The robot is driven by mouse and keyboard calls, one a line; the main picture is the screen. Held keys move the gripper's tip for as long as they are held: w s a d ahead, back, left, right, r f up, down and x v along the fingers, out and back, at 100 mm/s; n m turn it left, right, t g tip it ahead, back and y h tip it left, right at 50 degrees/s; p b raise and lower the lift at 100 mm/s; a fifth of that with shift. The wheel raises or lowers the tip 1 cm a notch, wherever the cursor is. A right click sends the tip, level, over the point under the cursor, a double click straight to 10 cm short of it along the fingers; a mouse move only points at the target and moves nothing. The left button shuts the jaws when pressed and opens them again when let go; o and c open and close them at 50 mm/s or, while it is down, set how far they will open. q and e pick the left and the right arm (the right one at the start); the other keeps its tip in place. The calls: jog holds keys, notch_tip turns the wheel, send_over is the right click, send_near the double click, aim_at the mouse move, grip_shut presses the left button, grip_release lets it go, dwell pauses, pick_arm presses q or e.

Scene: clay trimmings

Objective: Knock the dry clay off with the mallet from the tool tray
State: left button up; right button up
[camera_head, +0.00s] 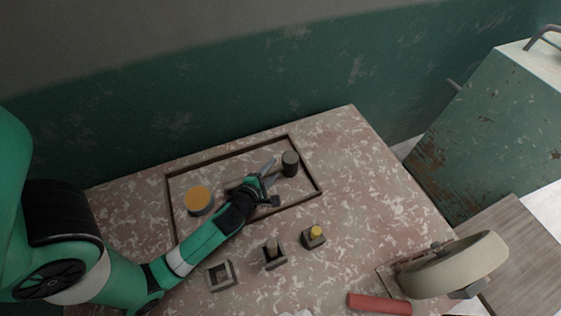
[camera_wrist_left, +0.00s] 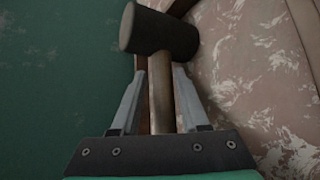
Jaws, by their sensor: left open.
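The mallet has a dark cylindrical head (camera_head: 290,163) and lies in the right part of the tool tray (camera_head: 304,208), a thin dark-rimmed rectangle on the table. My left gripper (camera_head: 270,182) is over the tray, just left of the mallet head. In the left wrist view the mallet head (camera_wrist_left: 160,32) is beyond the fingertips. Its brown handle (camera_wrist_left: 161,98) runs between the two open fingers; I cannot tell whether either touches it. My right gripper is out of view. I cannot make out the dry clay for certain.
An orange-topped round container (camera_head: 199,200) sits in the tray's left part. Small square holders (camera_head: 220,276) stand in front of the tray. A red block (camera_head: 379,303) and a large cream wheel (camera_head: 455,266) are at front right. A green wall (camera_head: 180,110) rises behind.

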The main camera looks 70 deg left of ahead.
pick_arm(q)
jog(key=shift+w+a+f, duration=0.15)
jog(key=shift+w+a, duration=0.2)
jog(key=shift+s+d+f, duration=0.1)
jog(key=shift+s+d, duration=0.15)
jog(key=shift+d, duration=0.1)
jog(key=shift+s, duration=0.1)
jog(key=shift+c, duration=0.8)
grip_shut()
